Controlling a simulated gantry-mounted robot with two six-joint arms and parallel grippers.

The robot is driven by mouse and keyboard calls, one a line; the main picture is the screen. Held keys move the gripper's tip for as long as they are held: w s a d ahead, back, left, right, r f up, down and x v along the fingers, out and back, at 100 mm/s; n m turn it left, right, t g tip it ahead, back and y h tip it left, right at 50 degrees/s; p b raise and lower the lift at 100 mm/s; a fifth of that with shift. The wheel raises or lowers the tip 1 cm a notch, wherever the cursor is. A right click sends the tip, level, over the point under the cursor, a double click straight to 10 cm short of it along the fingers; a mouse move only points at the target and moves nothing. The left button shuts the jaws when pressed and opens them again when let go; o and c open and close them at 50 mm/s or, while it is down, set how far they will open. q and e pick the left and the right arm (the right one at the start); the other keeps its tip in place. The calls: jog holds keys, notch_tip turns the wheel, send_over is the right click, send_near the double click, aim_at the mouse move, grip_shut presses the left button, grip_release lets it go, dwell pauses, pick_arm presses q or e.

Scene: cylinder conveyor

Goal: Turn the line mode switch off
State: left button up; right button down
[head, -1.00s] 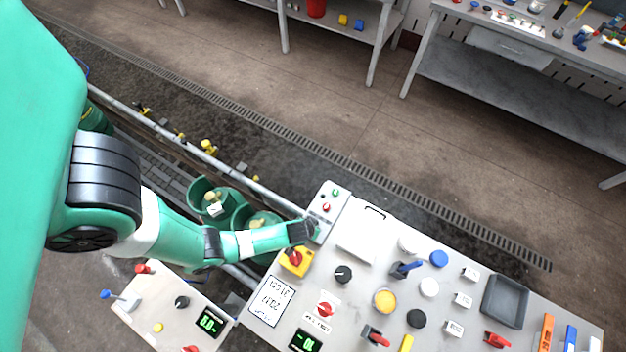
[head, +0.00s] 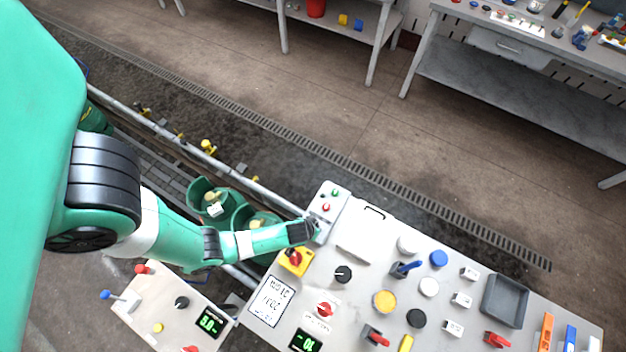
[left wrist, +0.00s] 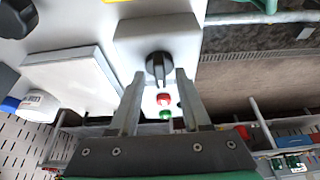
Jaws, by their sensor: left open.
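A small grey control box (head: 328,207) stands at the panel's back left corner, with a green and a red button on top. In the left wrist view the same box (left wrist: 185,35) carries a black rotary switch (left wrist: 158,66); no label on it is readable. My left gripper (head: 312,231) is over the near end of this box and hides the switch in the head view. In the left wrist view my left gripper (left wrist: 160,74) is open, one finger on each side of the switch knob. I cannot tell whether the fingers touch it. My right gripper is not in view.
A yellow box with a red knob (head: 295,259) is close below the gripper. A white tilted plate (head: 367,236) stands right of the control box. Another black knob (head: 343,274) and several loose parts cover the panel. The conveyor with green bins (head: 215,200) runs to the left.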

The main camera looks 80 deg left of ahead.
pick_arm(q)
jog(key=p+v, duration=0.9)
jog(key=v, duration=0.2)
jog(key=shift+p, duration=0.35)
jog(key=shift+d+r, duration=0.1)
